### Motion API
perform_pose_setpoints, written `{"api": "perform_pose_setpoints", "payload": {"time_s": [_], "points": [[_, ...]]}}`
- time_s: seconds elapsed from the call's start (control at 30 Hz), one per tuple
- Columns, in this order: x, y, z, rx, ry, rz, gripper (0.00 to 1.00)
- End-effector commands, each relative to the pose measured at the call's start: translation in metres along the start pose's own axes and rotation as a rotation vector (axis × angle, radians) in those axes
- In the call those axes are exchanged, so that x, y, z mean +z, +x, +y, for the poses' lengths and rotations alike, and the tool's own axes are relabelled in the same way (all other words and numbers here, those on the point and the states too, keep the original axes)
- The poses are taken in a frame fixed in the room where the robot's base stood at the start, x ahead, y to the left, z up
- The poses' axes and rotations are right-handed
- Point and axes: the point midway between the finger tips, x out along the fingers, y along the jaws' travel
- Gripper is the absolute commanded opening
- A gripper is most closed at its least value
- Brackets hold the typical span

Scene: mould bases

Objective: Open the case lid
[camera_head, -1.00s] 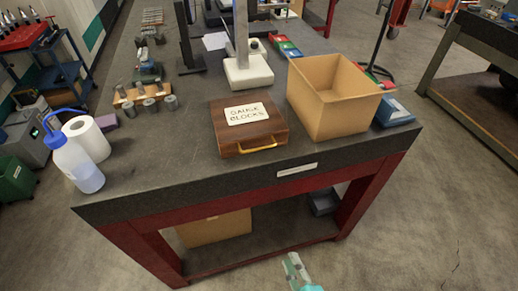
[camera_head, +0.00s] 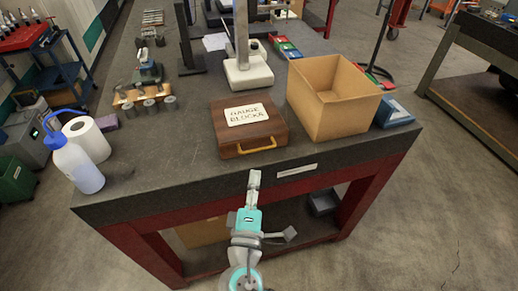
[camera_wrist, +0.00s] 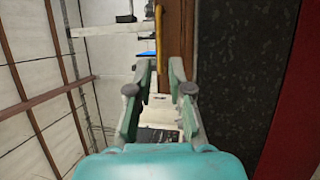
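The brown wooden case (camera_head: 245,137) labelled "GAUGE BLOCKS" lies shut near the front edge of the dark tabletop. Its yellow handle (camera_head: 257,147) is on the front side facing me. In the wrist view the case (camera_wrist: 181,40) is a brown strip at the top, with the handle (camera_wrist: 158,35) along its left side. My gripper (camera_head: 254,176) is just in front of the table edge, below the handle in the head view and apart from it. In the wrist view my gripper (camera_wrist: 161,75) shows two fingers with an empty gap between them.
An open cardboard box (camera_head: 332,112) stands right of the case, with a blue box (camera_head: 394,113) beyond it. A stand with a white base (camera_head: 248,75) is behind the case. A wash bottle (camera_head: 77,160) and paper roll (camera_head: 88,138) stand at left.

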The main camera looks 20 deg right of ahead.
Motion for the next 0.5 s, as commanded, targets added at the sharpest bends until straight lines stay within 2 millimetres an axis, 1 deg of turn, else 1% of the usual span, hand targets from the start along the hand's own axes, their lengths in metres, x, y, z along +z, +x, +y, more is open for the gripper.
{"api": "perform_pose_setpoints", "payload": {"time_s": [0.3, 0.5], "points": [[0.001, 0.056, 0.001, 0.002, 0.003, -0.003, 0.2], [0.001, 0.083, 0.0, 0.001, 0.001, -0.002, 0.2]]}}
